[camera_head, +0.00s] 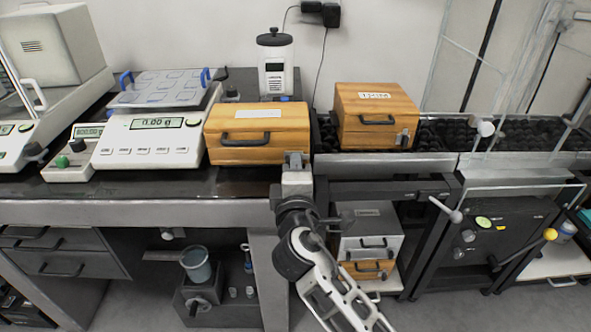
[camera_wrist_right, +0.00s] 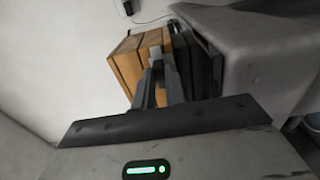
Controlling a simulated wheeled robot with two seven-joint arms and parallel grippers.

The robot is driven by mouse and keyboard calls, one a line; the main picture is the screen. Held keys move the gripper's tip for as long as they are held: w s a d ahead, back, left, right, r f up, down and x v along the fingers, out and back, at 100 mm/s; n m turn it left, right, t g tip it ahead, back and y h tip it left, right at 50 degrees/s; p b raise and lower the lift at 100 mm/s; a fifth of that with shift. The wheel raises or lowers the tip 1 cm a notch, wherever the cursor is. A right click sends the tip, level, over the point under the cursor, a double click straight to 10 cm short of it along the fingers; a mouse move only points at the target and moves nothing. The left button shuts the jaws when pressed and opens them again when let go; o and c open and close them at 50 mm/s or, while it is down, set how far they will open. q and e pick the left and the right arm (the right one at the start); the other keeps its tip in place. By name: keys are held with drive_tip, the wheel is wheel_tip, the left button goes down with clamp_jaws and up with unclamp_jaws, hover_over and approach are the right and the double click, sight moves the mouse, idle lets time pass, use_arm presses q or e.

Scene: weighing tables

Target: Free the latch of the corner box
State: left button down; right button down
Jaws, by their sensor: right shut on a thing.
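A wooden box (camera_head: 232,150) with a dark handle and a white label stands at the right corner of the weighing table; I take it as the corner box. My right gripper (camera_head: 297,163) is at the right end of its front face. In the right wrist view the gripper's fingers (camera_wrist_right: 160,82) are shut on a small pale latch (camera_wrist_right: 156,56) against the wooden box (camera_wrist_right: 126,66). In the head view the gripper hides the latch. Whether it is free cannot be told. My left gripper is in neither view.
Another wooden box (camera_head: 366,108) with a metal latch (camera_head: 402,138) stands on the roller conveyor (camera_head: 452,141) to the right. A scale (camera_head: 150,143) stands left of the corner box, and a white canister (camera_head: 276,64) behind it. The table front edge (camera_head: 120,213) lies below.

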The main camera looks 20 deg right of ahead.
drive_tip(key=shift+r, duration=0.1)
drive_tip(key=c, duration=1.4)
unclamp_jaws()
drive_tip(key=shift+c, duration=0.2)
